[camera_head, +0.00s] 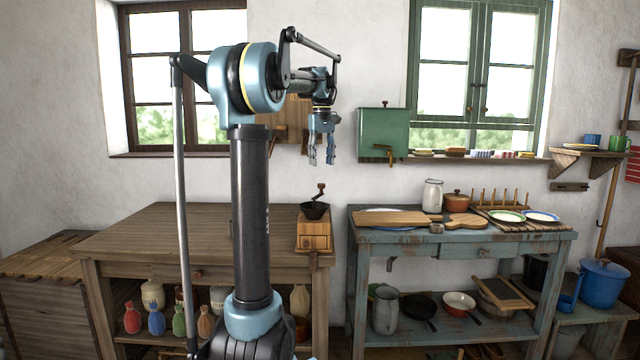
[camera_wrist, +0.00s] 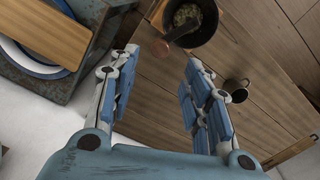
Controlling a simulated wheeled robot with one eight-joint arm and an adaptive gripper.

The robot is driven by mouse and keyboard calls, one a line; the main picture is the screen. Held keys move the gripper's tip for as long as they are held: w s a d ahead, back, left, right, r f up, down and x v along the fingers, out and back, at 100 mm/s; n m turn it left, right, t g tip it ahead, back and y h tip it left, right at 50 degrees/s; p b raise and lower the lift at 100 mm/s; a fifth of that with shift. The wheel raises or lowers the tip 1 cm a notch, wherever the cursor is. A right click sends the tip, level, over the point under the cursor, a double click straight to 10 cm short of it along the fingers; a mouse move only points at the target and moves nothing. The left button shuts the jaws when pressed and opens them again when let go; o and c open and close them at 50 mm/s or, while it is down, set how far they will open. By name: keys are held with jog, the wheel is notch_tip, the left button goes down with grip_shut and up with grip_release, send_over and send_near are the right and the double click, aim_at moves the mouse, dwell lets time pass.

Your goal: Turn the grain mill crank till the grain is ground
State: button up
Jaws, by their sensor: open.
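The grain mill (camera_head: 314,238) is a wooden box with a small drawer and a dark bowl-shaped hopper. It stands at the right end of the brown wooden table. My gripper (camera_head: 321,163) is open and empty, pointing down above the mill and apart from the crank. In the wrist view its fingers (camera_wrist: 160,65) are spread below the hopper.
A small dark mug (camera_wrist: 236,86) is on the table near the mill. A blue-grey table (camera_head: 460,240) to the right holds boards, a jug and plates. A green box (camera_head: 382,134) hangs on the wall right of my gripper. The brown tabletop (camera_head: 150,225) is largely clear.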

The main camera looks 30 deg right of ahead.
notch_tip(320, 180, down, 8)
jog(key=shift+f, duration=0.25)
grip_shut()
jog(key=shift+d, duration=0.15)
